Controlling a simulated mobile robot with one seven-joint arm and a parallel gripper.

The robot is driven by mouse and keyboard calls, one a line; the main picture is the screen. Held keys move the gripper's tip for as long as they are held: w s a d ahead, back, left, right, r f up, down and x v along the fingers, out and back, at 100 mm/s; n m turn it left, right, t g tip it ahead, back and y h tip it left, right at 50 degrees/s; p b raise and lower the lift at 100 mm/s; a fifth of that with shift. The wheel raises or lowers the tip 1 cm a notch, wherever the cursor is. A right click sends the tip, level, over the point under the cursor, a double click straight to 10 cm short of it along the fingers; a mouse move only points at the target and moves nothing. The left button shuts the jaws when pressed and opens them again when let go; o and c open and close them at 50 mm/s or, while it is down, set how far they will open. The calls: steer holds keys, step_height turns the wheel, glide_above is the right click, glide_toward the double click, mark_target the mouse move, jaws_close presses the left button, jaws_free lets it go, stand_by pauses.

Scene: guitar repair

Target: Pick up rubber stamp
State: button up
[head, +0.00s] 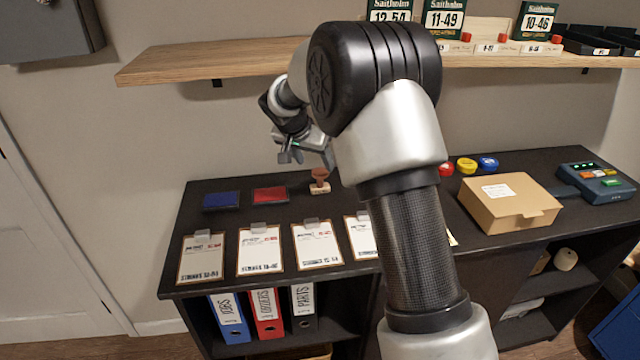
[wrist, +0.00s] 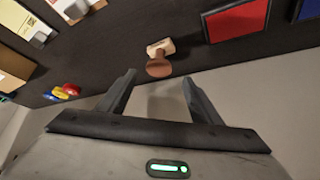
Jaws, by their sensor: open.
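The rubber stamp (head: 320,180) stands on the dark cabinet top, right of the red ink pad. It has a brown-red knob handle and a paler base. In the wrist view the stamp (wrist: 159,60) is beyond the fingertips, roughly centred between them. My gripper (head: 292,155) is above the cabinet top, up and to the left of the stamp in the head view. In the wrist view my gripper (wrist: 158,76) has its two fingers spread apart with nothing between them. My arm covers the area just right of the stamp in the head view.
A red ink pad (head: 270,194) and a blue one (head: 221,201) lie left of the stamp. Several clipboards (head: 260,249) line the front edge. A cardboard box (head: 508,203) and coloured round pieces (head: 467,166) are to the right. A wooden shelf (head: 215,60) hangs above.

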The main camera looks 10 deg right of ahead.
mark_target(320, 172)
steer(key=x, duration=0.7)
steer(key=shift+d+f, duration=0.1)
steer(key=shift+f, duration=0.05)
steer(key=shift+s, duration=0.1)
steer(key=shift+c, duration=0.4)
steer(key=c, duration=1)
